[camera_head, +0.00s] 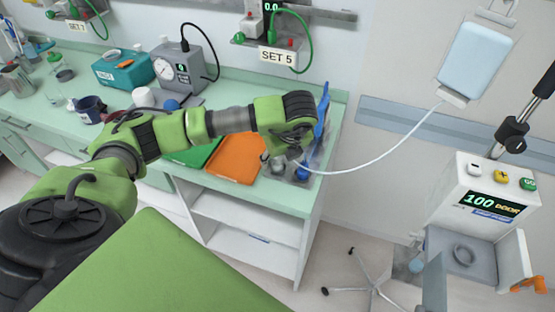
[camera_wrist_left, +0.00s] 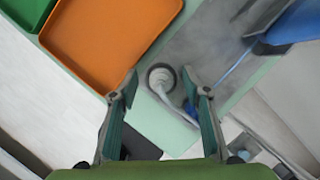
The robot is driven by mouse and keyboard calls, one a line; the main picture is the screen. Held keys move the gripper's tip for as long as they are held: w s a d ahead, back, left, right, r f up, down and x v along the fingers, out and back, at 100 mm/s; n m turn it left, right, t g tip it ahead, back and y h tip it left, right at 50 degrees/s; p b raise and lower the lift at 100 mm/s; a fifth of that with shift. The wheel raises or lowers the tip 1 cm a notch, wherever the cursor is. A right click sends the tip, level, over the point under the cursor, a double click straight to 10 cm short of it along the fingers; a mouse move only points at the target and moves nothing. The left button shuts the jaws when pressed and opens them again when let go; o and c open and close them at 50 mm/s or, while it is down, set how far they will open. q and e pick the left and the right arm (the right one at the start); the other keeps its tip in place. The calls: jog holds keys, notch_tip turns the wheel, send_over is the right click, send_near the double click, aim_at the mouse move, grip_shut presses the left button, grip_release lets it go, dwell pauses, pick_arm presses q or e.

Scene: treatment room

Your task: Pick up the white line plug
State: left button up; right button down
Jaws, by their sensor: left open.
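The white line plug (camera_wrist_left: 162,78), a pale round piece with a dark ring, lies near the counter's front edge in the left wrist view. My left gripper (camera_wrist_left: 161,92) is open, with one finger on each side of the plug in that view and nothing gripped. In the head view the left gripper (camera_head: 284,164) hangs over the counter's right end and hides most of the plug. The white line (camera_head: 385,158) runs from there up to a hanging pale blue bag (camera_head: 474,58). My right gripper is not in view.
An orange tray (camera_head: 236,157) and a green tray (camera_head: 194,153) lie left of the gripper on the green counter (camera_head: 232,187). A blue item (camera_head: 322,108) stands close behind the gripper. A white pump unit (camera_head: 487,190) stands at the right.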

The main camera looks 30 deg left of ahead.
pick_arm(q)
jog(key=shift+w+f, duration=0.15)
jog(key=shift+f, duration=0.15)
jog(key=c, duration=1)
jog(key=shift+r, duration=0.1)
jog(key=shift+c, duration=0.2)
